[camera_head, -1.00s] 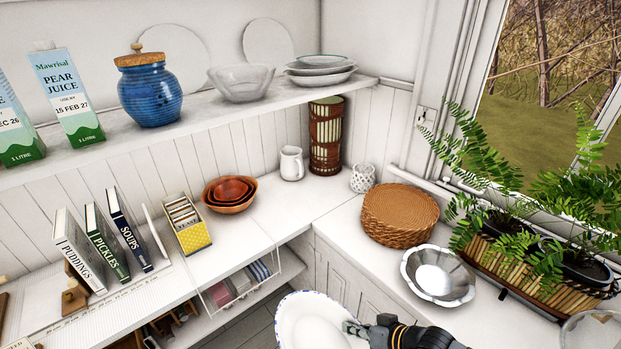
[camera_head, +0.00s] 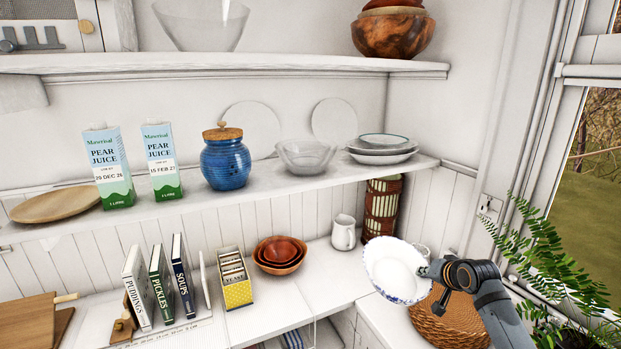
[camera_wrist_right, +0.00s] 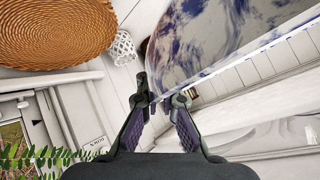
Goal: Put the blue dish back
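The blue dish (camera_head: 397,270) is white with a blue-patterned rim, and it is tilted in the air below the right end of the middle shelf (camera_head: 290,189). My right gripper (camera_head: 425,271) is shut on the dish's right rim. In the right wrist view the dish (camera_wrist_right: 225,40) shows its blue-blotched surface, with its edge between the fingertips of the right gripper (camera_wrist_right: 165,99). A stack of pale dishes (camera_head: 382,157) stands on the middle shelf, above the held dish. My left gripper is not in view.
On the middle shelf are a glass bowl (camera_head: 309,157), a blue jar (camera_head: 225,165) and juice cartons (camera_head: 162,165). Below stand a white jug (camera_head: 343,234) and a red-brown lantern (camera_head: 382,210). A wicker basket (camera_head: 440,325) and a fern (camera_head: 550,265) are near my right arm.

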